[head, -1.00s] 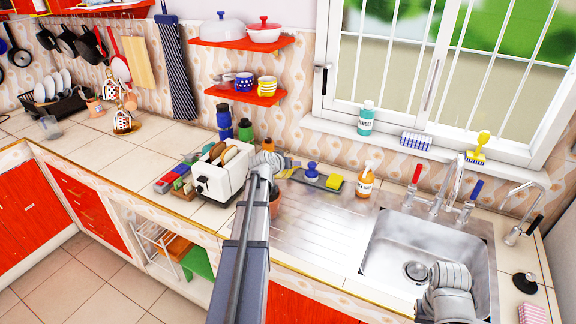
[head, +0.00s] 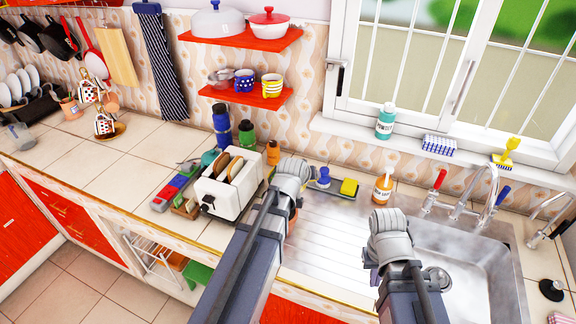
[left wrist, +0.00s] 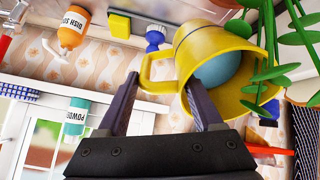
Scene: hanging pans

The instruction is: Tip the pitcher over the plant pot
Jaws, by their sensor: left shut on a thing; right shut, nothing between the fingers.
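A yellow pitcher (left wrist: 213,42) fills the upper right of the left wrist view, its mouth showing a blue inside. My left gripper (left wrist: 160,98) is shut on the pitcher's handle (left wrist: 147,72). In the head view my own left forearm and wrist hide the pitcher. Green plant leaves (left wrist: 298,38) hang beside and partly across the pitcher's mouth in the left wrist view. A sliver of the terracotta plant pot (head: 292,225) shows beside my left arm; the rest is hidden. My right gripper (head: 388,232) is raised near the sink's left edge, shut and empty, with its fingers mostly hidden.
A white toaster (head: 225,190) stands left of my left arm, with blue and green bottles (head: 222,125) behind it. The sponge tray (head: 335,188), dish soap (head: 382,187) and taps (head: 470,195) line the back of the sink (head: 475,270).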

